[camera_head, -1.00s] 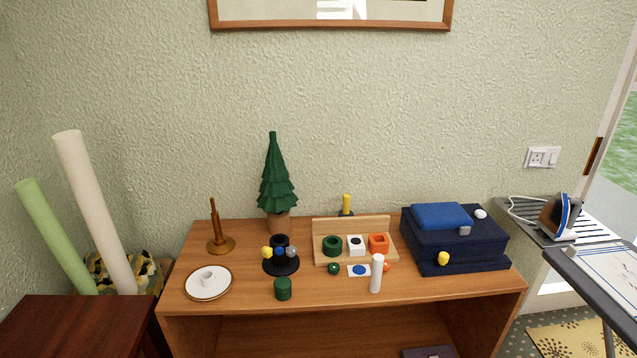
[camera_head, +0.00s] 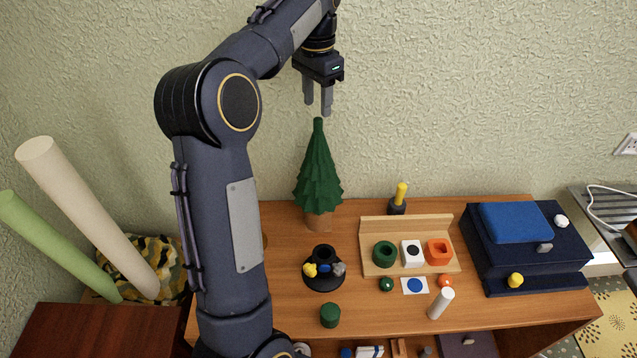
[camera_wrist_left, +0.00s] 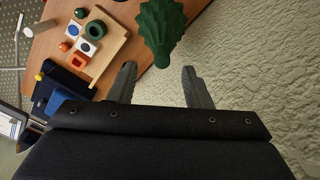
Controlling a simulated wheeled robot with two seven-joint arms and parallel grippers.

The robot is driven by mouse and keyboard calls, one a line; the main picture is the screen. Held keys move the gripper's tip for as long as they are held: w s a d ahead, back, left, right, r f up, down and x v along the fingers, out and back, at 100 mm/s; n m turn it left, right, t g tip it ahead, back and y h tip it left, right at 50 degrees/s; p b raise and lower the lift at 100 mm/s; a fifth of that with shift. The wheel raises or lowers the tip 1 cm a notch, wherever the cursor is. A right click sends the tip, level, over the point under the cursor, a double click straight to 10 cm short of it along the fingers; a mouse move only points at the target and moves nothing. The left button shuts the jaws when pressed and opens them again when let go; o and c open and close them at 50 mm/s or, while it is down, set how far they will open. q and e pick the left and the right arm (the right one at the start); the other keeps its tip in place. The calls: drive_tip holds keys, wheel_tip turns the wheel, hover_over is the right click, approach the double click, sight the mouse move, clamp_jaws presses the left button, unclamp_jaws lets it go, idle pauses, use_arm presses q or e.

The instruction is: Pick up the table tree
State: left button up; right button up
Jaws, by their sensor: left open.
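The table tree (camera_head: 318,172) is a small green tiered conifer in a brown pot, upright at the back of the wooden table (camera_head: 480,312), near the wall. My left gripper (camera_head: 317,108) points down just above the tree's tip, fingers apart and empty. In the left wrist view the tree (camera_wrist_left: 160,28) lies ahead of the open fingers (camera_wrist_left: 158,88), roughly between them and apart from them. The tree's pot is out of the left wrist view. My right gripper is not in view.
A black stand (camera_head: 324,270) with small balls stands in front of the tree. A wooden holder (camera_head: 408,230) with colored blocks and a yellow peg (camera_head: 400,194) are to its right. Navy boxes (camera_head: 528,240) fill the right end. My left arm hides the table's left part.

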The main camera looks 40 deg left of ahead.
sight(318, 118)
use_arm(q)
drive_tip(key=shift+w+f, duration=0.15)
drive_tip(key=shift+f, duration=0.2)
drive_tip(key=shift+w+f+p, duration=0.15)
drive_tip(key=shift+f+p, duration=0.2)
drive_tip(key=shift+f, duration=3.05)
drive_tip(key=shift+c, duration=0.4)
clamp_jaws()
